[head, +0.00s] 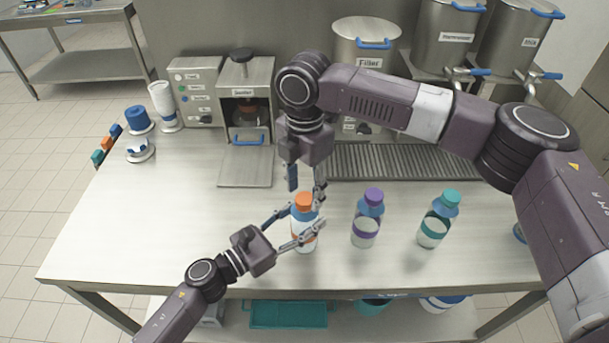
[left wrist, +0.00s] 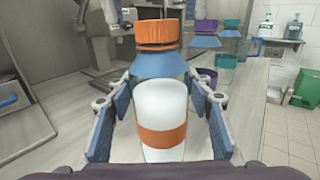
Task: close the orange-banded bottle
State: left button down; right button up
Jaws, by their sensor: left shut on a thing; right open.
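The orange-banded bottle (head: 303,236) stands upright near the front of the table, with an orange cap (head: 304,200) on its neck. In the left wrist view the bottle (left wrist: 161,104) has a white lower body, an orange band and a blue shoulder; its orange cap (left wrist: 158,33) sits on top. I cannot tell how tight the cap is. My left gripper (head: 298,228) is shut around the bottle's body from the front left. My right gripper (head: 306,192) points down just above and beside the cap, with its fingers open.
A purple-capped bottle (head: 367,220) and a teal-capped bottle (head: 437,220) stand to the right. Behind are a machine with a blue handle (head: 247,108), a filler tank (head: 366,45) and a drain grate (head: 400,162).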

jog(key=shift+f, duration=0.75)
jog(key=shift+c, duration=0.4)
jog(key=c, duration=1.1)
jog(key=m, duration=0.4)
jog(key=shift+m, duration=0.4)
grip_shut()
jog(key=m, duration=1.3)
jog(key=shift+m, duration=0.4)
jog(key=o, duration=1.2)
grip_release()
jog(key=shift+o, duration=0.2)
